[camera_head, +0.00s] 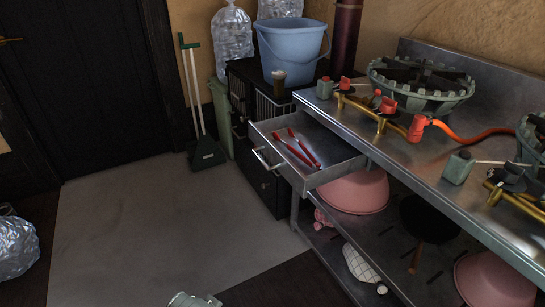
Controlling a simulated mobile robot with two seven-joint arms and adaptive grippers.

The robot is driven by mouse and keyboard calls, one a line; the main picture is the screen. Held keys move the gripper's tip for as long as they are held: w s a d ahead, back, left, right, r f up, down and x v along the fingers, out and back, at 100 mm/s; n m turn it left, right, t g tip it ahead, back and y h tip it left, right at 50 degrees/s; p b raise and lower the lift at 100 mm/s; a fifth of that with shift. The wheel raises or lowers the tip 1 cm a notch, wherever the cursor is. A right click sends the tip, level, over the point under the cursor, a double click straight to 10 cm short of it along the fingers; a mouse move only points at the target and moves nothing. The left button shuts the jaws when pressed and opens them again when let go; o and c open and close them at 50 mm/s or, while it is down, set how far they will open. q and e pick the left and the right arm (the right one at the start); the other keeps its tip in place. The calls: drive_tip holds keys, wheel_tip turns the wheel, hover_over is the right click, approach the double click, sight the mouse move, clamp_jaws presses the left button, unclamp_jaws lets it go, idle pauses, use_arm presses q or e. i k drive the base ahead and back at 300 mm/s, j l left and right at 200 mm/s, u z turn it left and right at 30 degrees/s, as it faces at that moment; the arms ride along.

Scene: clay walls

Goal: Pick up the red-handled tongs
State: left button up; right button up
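The red-handled tongs (308,153) lie in an open metal drawer (333,177) under the left end of the steel counter. Two long red handles show, spread apart, with pale metal ends toward the back of the drawer. I cannot tell whether both handles belong to one tool. The drawer is pulled out, with a bar handle on its front. Neither gripper's fingers show. A small grey rounded part at the bottom edge seems to be mine, but I cannot tell from which arm. Nothing touches the tongs.
Gas burners (420,80) and a red hose (455,133) are on the counter. Pink bowls (355,192) sit on the shelf below. A black cabinet (262,185) with a blue bucket (290,50) stands behind the drawer. The grey floor mat (160,220) to the left is clear.

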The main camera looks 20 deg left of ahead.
sight(316, 168)
drive_tip(key=i+j+z, duration=0.3)
drive_tip(key=j, duration=0.35)
drive_tip(key=i+j+z, duration=0.15)
drive_tip(key=j, duration=0.2)
drive_tip(key=i+j+z, duration=0.15)
drive_tip(key=j, duration=0.25)
drive_tip(key=k+l, duration=0.3)
drive_tip(key=l, duration=0.15)
drive_tip(key=i+j, duration=0.35)
drive_tip(key=j, duration=0.15)
